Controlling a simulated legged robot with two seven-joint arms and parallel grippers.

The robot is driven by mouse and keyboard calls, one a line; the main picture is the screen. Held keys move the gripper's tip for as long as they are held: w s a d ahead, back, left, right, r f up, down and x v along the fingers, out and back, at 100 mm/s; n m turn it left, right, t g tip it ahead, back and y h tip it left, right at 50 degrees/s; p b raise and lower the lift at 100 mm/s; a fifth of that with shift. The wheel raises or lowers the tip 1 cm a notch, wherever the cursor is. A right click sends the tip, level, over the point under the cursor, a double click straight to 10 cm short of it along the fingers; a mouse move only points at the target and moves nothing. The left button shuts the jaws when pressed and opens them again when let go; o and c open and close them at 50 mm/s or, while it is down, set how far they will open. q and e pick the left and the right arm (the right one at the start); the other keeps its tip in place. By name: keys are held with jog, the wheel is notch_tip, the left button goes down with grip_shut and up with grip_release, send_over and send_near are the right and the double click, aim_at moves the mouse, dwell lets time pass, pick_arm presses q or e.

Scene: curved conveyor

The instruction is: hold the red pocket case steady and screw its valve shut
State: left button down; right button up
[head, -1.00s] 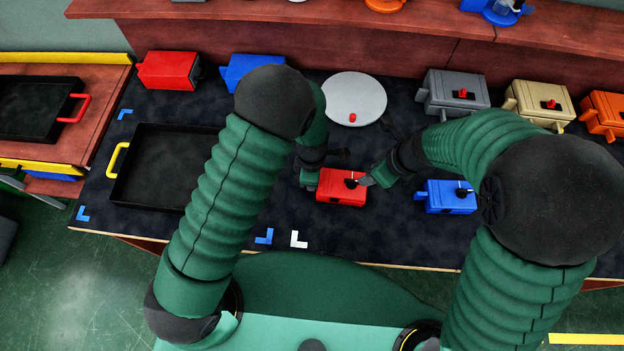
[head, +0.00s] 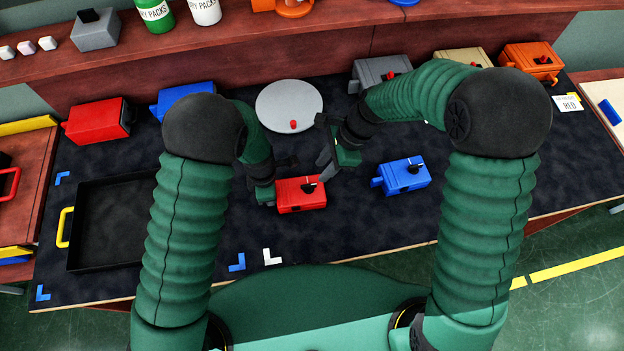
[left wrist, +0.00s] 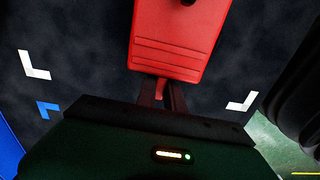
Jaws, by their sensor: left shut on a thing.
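The red pocket case (head: 302,196) lies flat on the dark table in front of me. Its small black valve (head: 309,187) is on top near the right side; its exact turn is too small to tell. My left gripper (head: 266,192) is at the case's left end. In the left wrist view its two fingers (left wrist: 162,93) are shut on a narrow red tab at the end of the case (left wrist: 168,40). My right gripper (head: 328,165) is just above and right of the case, apart from the valve. Whether its fingers are open is unclear.
A blue case (head: 404,175) lies to the right. A grey round plate (head: 285,103) with a red knob is behind. A black tray (head: 110,240) is on the left. A red case (head: 97,121) and several others line the back.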

aim_at(312, 184)
jog(key=x, duration=0.8)
jog(key=shift+a+f, duration=0.1)
grip_shut()
